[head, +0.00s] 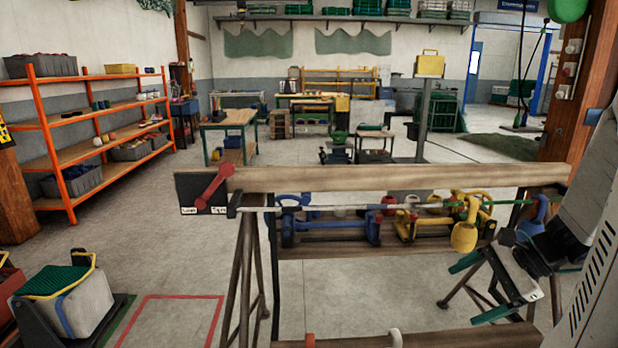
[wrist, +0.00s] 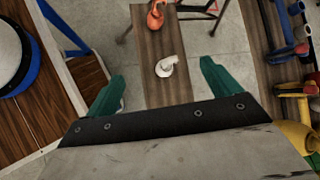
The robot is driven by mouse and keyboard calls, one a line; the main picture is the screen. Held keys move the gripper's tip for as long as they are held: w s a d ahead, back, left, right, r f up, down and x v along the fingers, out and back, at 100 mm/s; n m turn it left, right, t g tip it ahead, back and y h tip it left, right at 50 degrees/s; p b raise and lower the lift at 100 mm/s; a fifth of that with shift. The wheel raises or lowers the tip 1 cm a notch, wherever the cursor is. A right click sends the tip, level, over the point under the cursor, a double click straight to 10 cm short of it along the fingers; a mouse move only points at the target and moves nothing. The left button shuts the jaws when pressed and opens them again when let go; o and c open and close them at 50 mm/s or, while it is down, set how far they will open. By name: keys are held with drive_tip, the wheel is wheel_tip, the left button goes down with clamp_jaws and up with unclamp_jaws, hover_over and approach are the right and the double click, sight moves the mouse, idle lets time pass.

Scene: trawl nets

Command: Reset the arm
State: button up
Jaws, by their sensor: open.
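My gripper (head: 468,290) is at the lower right in the head view, at the end of my grey arm. Its two green fingers are spread apart with nothing between them. In the wrist view my gripper (wrist: 163,82) also shows open and empty, above a wooden plank (wrist: 156,90). A small white fitting (wrist: 168,66) lies on that plank beyond the fingertips, apart from them. An orange fitting (wrist: 156,17) sits farther up the plank.
A wooden beam (head: 400,177) on trestle legs crosses in front of me. Blue clamp-like tools (head: 325,222) and a yellow tool (head: 464,237) are close to my gripper's left. An orange shelf rack (head: 100,125) stands at the left. Open floor lies beyond the beam.

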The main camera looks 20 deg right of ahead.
drive_tip(key=s+a+r+n+g+h, duration=0.1)
drive_tip(key=s+a+r+n+h, duration=0.1)
drive_tip(key=a+n, duration=0.4)
drive_tip(key=s+a+r+n+g+h, duration=0.1)
drive_tip(key=s+a+r+n+h, duration=0.1)
drive_tip(key=a+n, duration=0.5)
drive_tip(key=s+a+r+n+g+h, duration=0.2)
drive_tip(key=s+a+r+n, duration=0.1)
drive_tip(key=a+r+n, duration=0.2)
drive_tip(key=shift+s+a+r+n+h, duration=0.25)
drive_tip(key=shift+a+r+n+h, duration=0.15)
drive_tip(key=shift+a+n, duration=0.95)
